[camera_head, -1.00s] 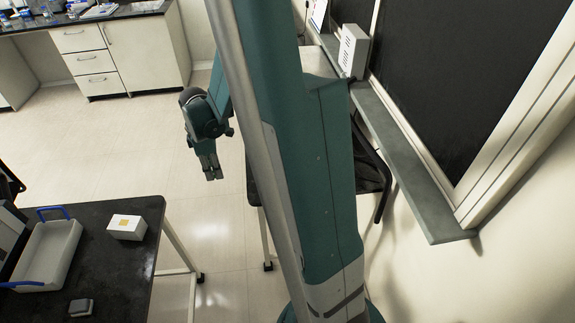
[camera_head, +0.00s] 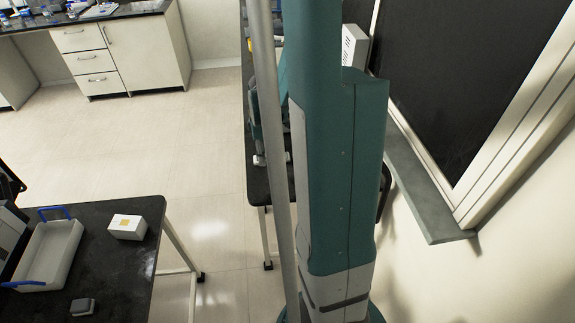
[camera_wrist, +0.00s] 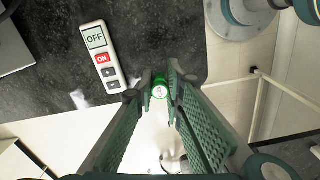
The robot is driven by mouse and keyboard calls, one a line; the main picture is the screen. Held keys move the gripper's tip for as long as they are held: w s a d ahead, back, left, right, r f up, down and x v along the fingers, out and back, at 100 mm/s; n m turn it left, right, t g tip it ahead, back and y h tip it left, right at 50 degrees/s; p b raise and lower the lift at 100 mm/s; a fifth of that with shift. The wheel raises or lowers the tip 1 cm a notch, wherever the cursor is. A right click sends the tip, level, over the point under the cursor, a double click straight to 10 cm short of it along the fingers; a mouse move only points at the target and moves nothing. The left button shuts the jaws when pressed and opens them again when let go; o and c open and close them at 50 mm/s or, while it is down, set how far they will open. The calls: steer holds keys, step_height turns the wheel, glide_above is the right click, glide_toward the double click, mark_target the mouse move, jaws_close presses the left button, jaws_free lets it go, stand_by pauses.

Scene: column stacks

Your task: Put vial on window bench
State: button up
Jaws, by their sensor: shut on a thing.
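My gripper (camera_wrist: 161,85) is shut on a small vial with a green and white top (camera_wrist: 160,92), held between the green fingertips in the wrist view. Most of the vial's body is hidden. In the head view my gripper (camera_head: 262,150) is partly hidden behind my own arm, with a small whitish piece at its tip. The dark bench by the window (camera_head: 256,187) lies around it there, largely covered by my arm. The wrist view shows a dark speckled top (camera_wrist: 160,35) with the vial near its edge; whether they touch, I cannot tell.
A white device with OFF and ON labels (camera_wrist: 103,57) lies on the dark top, left of the fingers. Bare floor (camera_head: 205,215) separates the window bench from a black table (camera_head: 120,270) with a tray (camera_head: 70,255) and a white box (camera_head: 127,227). A grey sill (camera_head: 425,195) runs below the window.

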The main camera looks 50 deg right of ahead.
steer(key=shift+s+d, duration=0.35)
steer(key=shift+d, duration=0.05)
steer(key=shift+f, duration=0.1)
glide_above(271, 181)
steer(key=shift+d+f+b, duration=0.1)
steer(key=shift+f+b, duration=0.35)
steer(key=shift+f, duration=2.4)
steer(key=shift+f+b, duration=0.35)
steer(key=shift+f, duration=1.7)
steer(key=shift+f, duration=0.15)
steer(key=o, duration=0.7)
